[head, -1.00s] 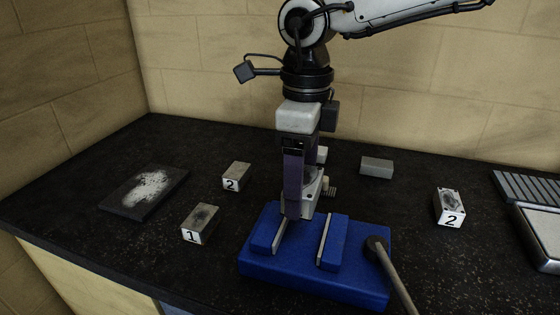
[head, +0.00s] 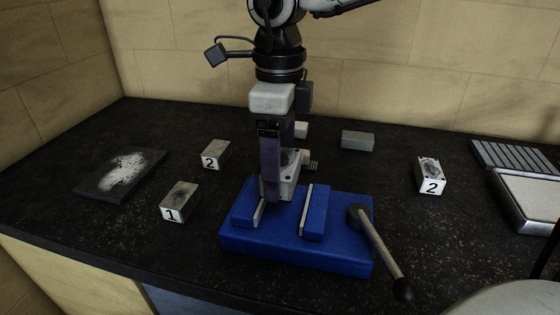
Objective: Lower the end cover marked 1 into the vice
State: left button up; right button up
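My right gripper (head: 279,185), its arm coming in from the upper right, points down over the blue vice (head: 295,256). Its purple fingers appear shut on a grey metal part with dark holes and a threaded stub, seemingly an end cover (head: 290,178). No number shows on this part. Its lower end is over the gap between the left jaw (head: 244,204) and right jaw (head: 317,213); I cannot tell whether it touches the vice. A grey block marked 1 (head: 180,200) lies left of the vice. My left gripper is not in view.
The vice's lever (head: 381,247) sticks out front right. Blocks marked 2 stand behind left (head: 216,154) and at right (head: 431,175). A plain grey block (head: 357,141) is at the back. A dark stained plate (head: 121,176) lies left, a metal tray (head: 525,204) at the right edge.

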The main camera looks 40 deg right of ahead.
notch_tip(320, 180, down, 2)
jog(key=shift+f+b, duration=0.2)
jog(key=shift+b, duration=0.65)
notch_tip(320, 180, down, 2)
jog(key=shift+f+b, duration=0.25)
jog(key=shift+b, duration=0.95)
jog(key=shift+f+b, duration=0.4)
jog(key=shift+f, duration=0.15)
jog(key=o, duration=1.6)
